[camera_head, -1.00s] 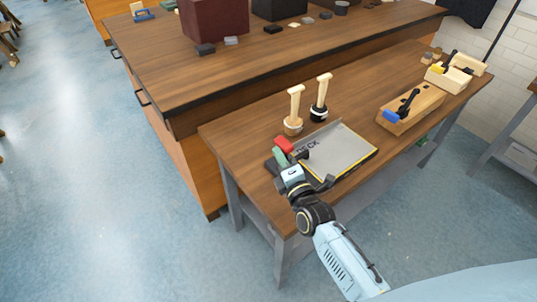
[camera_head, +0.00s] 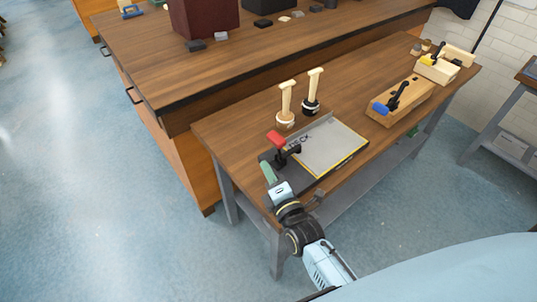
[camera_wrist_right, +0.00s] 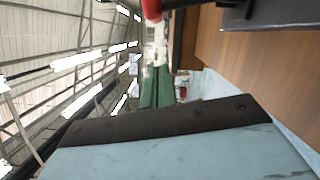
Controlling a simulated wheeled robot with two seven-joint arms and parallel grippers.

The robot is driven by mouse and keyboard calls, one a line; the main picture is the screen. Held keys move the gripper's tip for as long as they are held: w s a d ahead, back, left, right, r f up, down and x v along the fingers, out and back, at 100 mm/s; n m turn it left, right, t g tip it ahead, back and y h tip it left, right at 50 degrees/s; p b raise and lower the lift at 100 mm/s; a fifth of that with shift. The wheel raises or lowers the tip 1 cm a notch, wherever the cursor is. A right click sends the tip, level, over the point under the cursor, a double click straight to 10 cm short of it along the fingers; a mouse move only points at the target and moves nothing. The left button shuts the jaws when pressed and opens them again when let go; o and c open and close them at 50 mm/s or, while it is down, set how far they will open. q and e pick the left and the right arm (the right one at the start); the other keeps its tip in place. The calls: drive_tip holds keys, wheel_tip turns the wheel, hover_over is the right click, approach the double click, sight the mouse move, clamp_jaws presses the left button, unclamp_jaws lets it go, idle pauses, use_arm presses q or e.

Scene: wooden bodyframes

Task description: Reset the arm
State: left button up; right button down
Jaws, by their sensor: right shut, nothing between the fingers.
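My right arm comes in from the bottom of the head view. My left gripper is out of view. A grey plate with a yellow edge (camera_head: 333,149) lies on the bench to the right of the gripper. The gap between gripper and clamp is hard to judge.
Two wooden-handled tools (camera_head: 285,110) (camera_head: 312,95) stand behind the plate. A wooden block with a blue-tipped clamp (camera_head: 400,100) is to the right, with another similar block (camera_head: 437,68) beyond. A large wooden counter (camera_head: 170,80) stands behind. The floor at left is clear.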

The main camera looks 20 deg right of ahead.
drive_tip(key=s, duration=0.6)
drive_tip(key=shift+f, duration=0.2)
drive_tip(key=shift+d, duration=0.1)
